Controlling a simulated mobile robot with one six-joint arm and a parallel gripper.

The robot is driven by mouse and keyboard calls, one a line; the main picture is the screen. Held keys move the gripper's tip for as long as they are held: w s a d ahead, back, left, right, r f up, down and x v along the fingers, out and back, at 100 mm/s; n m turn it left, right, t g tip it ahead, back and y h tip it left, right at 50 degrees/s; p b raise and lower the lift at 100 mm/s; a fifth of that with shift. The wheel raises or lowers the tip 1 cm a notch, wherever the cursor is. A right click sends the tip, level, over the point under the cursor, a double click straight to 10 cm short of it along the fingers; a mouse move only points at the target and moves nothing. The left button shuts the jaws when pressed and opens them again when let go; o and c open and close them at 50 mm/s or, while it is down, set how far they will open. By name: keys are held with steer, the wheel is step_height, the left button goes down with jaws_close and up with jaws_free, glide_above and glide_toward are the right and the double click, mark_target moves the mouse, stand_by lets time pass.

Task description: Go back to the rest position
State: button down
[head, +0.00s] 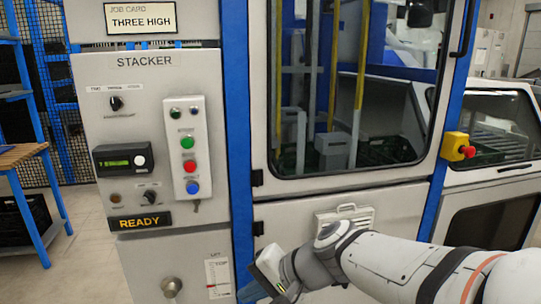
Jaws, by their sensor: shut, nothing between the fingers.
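My arm reaches in from the lower right of the head view. My gripper (265,272) is at its end, low in front of the blue post beside the stacker panel. The gripper is shut and holds nothing. Its fingertips are small and hard to make out. The stacker control panel (122,215) stands to the left of the gripper. Its sign reads READY (140,222), and a job card (141,18) above reads THREE HIGH.
A windowed door (430,187) with dark crates behind the glass is behind my arm. A yellow box with a red button (457,146) is on the right post. A wooden-topped bench (18,156) stands at far left. Floor (88,262) is clear between bench and panel.

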steer(key=s+d+f+n+h, duration=0.1)
steer(key=s+d+h, duration=0.1)
steer(key=d, duration=0.4)
steer(key=s+d+f+n+h, duration=0.2)
steer(key=d+h, duration=0.2)
steer(key=d, duration=0.2)
steer(key=s+d+f+n+h, duration=0.1)
steer(key=s+d+f+h, duration=0.1)
steer(key=d, duration=0.4)
steer(key=shift+s+d+f+h, duration=0.25)
steer(key=shift+d+h, duration=0.15)
